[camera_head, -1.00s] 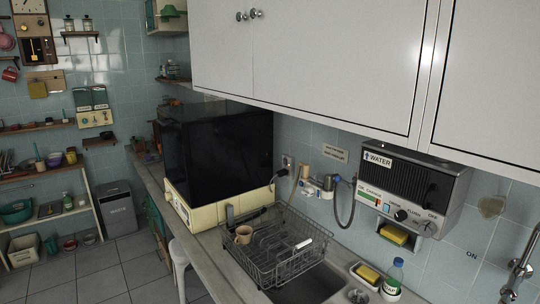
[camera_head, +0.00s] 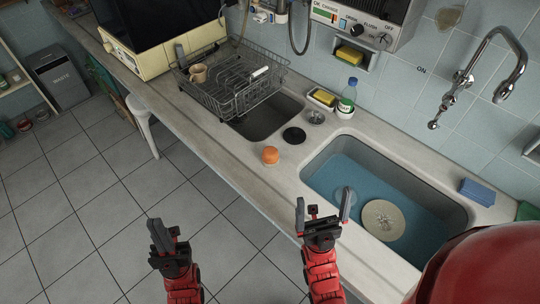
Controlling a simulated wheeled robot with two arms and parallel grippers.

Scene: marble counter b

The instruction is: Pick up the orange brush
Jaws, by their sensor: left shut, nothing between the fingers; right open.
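A small round orange thing (camera_head: 270,155), which I take for the orange brush, sits on the counter's front strip between the two sinks. Its bristles cannot be made out. My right gripper (camera_head: 323,203) is open and empty, below and to the right of the brush in the picture, near the counter's front edge. My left gripper (camera_head: 164,232) is shut and empty, over the tiled floor in front of the counter, well apart from the brush.
The right sink (camera_head: 318,180) holds blue water and a round plate (camera_head: 383,220). A dish rack (camera_head: 230,92), a dark disc (camera_head: 294,135), a bottle (camera_head: 348,95) and a sponge (camera_head: 325,97) stand around the left sink. A blue block (camera_head: 477,192) lies at the right. A tap (camera_head: 470,75) juts from the wall.

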